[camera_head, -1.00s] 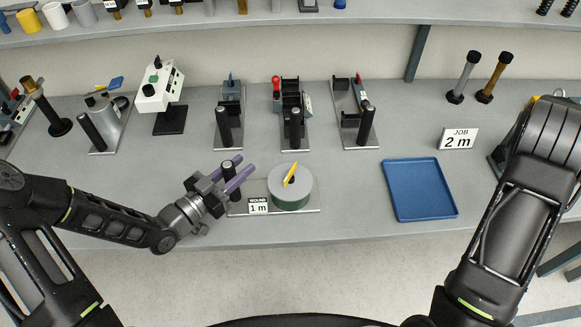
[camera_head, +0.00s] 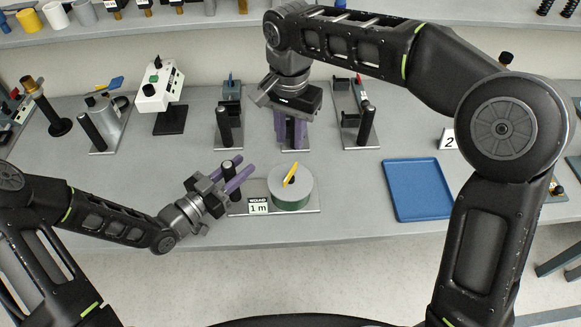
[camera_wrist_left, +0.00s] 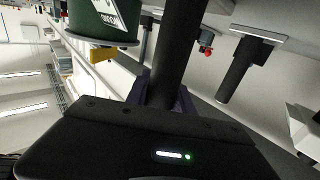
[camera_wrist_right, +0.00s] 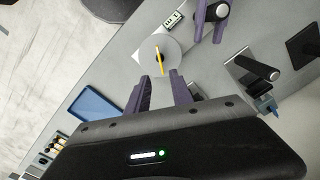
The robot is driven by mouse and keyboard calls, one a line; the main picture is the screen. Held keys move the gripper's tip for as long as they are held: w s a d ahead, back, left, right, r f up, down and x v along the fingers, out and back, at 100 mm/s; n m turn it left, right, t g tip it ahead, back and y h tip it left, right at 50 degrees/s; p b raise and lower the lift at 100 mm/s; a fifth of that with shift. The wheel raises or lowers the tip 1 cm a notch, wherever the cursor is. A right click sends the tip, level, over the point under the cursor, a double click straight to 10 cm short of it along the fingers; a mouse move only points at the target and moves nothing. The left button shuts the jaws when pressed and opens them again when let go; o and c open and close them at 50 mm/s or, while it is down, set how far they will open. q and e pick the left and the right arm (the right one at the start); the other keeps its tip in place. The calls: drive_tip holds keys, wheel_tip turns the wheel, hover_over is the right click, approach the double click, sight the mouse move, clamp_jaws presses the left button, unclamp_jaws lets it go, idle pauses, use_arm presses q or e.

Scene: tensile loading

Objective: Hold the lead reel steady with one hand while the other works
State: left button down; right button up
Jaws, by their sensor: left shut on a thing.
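The lead reel (camera_head: 291,188) has a grey top, green side and yellow crank. It sits on a flat base plate (camera_head: 305,211) with a label (camera_head: 258,207) reading "WOUND 1 m". My left gripper (camera_head: 238,170) is shut on the black post (camera_head: 228,166) at the plate's left end; the left wrist view shows the post (camera_wrist_left: 178,50) between its fingers. My right gripper (camera_head: 291,135) points down behind the reel, open and empty, hiding most of the middle fixture. The right wrist view shows the reel (camera_wrist_right: 150,62) beyond its spread fingers (camera_wrist_right: 160,92).
A blue tray (camera_head: 418,190) lies right of the reel. Fixtures with black posts stand behind, left (camera_head: 228,120) and right (camera_head: 360,115). A white box on a stand (camera_head: 160,87) is farther left. My right arm partly covers the job sign (camera_head: 448,139). Bench is clear between reel and tray.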

sight(290, 176)
drive_tip(key=shift+f, duration=0.15)
wheel_tip(290, 176, down, 12)
drive_tip(key=shift+r, duration=0.1)
idle(0.6)
drive_tip(key=shift+c, duration=0.2)
clamp_jaws()
